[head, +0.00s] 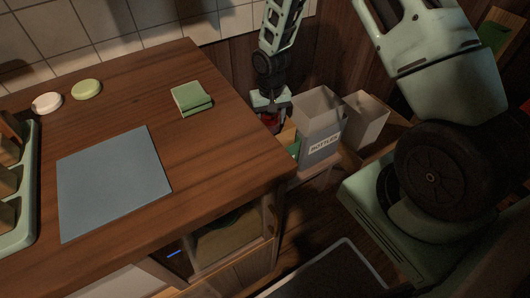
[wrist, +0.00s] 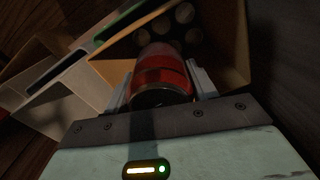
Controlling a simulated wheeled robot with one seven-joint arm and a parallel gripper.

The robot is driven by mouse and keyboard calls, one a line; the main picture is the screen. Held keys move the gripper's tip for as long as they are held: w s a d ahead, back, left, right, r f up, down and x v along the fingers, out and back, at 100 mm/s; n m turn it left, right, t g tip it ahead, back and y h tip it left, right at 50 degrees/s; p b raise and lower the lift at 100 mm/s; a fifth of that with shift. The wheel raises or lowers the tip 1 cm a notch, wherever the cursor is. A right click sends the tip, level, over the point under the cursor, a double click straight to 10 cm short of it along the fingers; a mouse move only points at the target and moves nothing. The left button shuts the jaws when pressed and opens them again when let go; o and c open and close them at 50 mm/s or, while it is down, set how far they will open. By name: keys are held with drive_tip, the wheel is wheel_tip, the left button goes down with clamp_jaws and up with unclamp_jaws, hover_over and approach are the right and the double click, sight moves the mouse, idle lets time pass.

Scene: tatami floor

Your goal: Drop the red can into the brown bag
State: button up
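The red can (wrist: 162,72) is between the fingers of my gripper (wrist: 160,85) in the wrist view, with a finger against each side. In the head view my gripper (head: 270,104) points down past the counter's right edge, and only a little of the red can (head: 267,119) shows below it. The brown bag (wrist: 228,55) is open beneath the can, with several dark round things inside. In the head view the brown bag (head: 287,134) is mostly hidden by the counter, gripper and grey bin.
A grey bin labelled BOTTLES (head: 321,148) stands right of the bag, with another pale bin (head: 365,121) beyond it. The wooden counter (head: 215,140) holds a blue-grey mat (head: 112,185), a green sponge-like block (head: 191,98) and two round discs.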

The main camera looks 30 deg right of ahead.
drive_tip(key=o, duration=0.4)
wheel_tip(320, 180, up, 17)
drive_tip(key=p, duration=0.2)
drive_tip(key=shift+r+p, duration=0.2)
drive_tip(key=shift+p, duration=0.2)
